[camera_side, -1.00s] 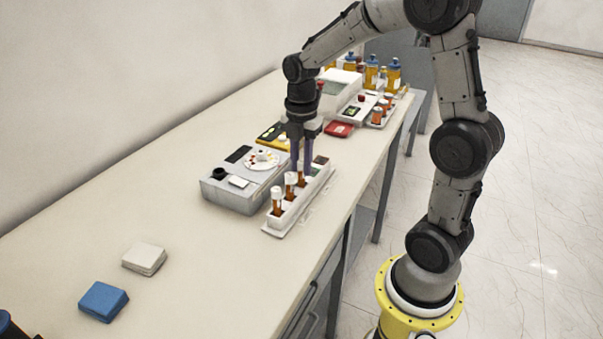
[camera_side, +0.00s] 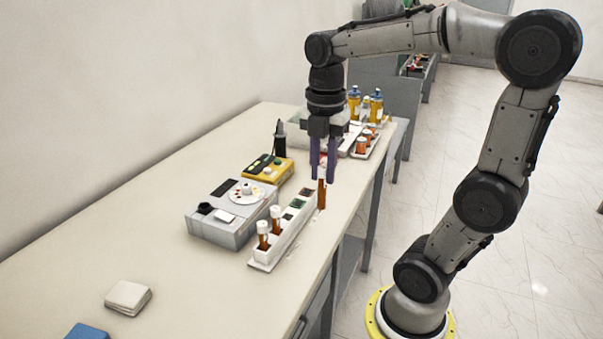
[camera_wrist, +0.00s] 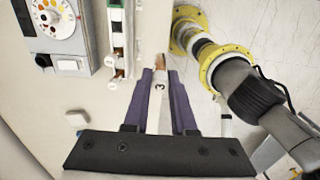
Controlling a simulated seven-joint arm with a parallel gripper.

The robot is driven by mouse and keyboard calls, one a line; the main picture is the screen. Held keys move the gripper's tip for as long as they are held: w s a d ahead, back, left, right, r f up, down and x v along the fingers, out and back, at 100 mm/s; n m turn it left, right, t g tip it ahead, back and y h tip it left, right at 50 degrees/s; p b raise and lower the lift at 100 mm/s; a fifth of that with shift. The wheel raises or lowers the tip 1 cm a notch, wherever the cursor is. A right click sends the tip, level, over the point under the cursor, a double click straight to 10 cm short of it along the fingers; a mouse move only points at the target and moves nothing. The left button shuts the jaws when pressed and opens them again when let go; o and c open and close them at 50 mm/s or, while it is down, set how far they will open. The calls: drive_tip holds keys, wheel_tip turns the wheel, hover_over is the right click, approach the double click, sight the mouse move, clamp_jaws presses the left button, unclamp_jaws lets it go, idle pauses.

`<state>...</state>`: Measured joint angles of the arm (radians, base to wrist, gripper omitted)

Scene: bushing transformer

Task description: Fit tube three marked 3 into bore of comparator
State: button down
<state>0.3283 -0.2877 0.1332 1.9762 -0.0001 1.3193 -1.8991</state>
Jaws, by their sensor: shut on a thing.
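My gripper (camera_side: 324,178) is shut on tube three, an amber tube (camera_side: 322,194) with a white upper part, held upright above the bench to the right of the rack. In the wrist view, tube three (camera_wrist: 161,98) shows its mark 3 between the purple fingers (camera_wrist: 160,115). The comparator (camera_side: 240,232) is a grey box left of the rack, with a colour dial and a dark round bore (camera_side: 205,208). The bore also shows in the wrist view (camera_wrist: 43,60) and looks empty. My gripper is well to the right of it.
The white rack (camera_side: 264,262) holds two white-capped tubes at its near end, with coloured squares farther along. A yellow device (camera_side: 268,170) and a dark upright tool (camera_side: 280,140) stand behind the comparator. Bottles (camera_side: 366,105) stand at the far end. The near bench is mostly clear.

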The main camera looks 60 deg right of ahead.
drive_tip(key=s+a+r, duration=0.1)
drive_tip(key=s+r, duration=0.2)
drive_tip(key=r, duration=0.4)
drive_tip(key=w+r+n, duration=0.2)
drive_tip(key=w+r, duration=0.1)
drive_tip(key=w, duration=0.8)
drive_tip(key=w+a+f+n, duration=0.1)
drive_tip(key=w+a+f, duration=0.1)
drive_tip(key=w, duration=0.8)
drive_tip(key=w+a+f+n, duration=0.1)
drive_tip(key=w+a, duration=0.1)
drive_tip(key=w, duration=0.8)
wheel_tip(320, 180, down, 17)
drive_tip(key=shift+s+d+f, duration=0.1)
drive_tip(key=shift+s+f, duration=0.05)
drive_tip(key=shift+f, duration=0.15)
drive_tip(key=c, duration=0.7)
unclamp_jaws()
drive_tip(key=shift+c, duration=0.2)
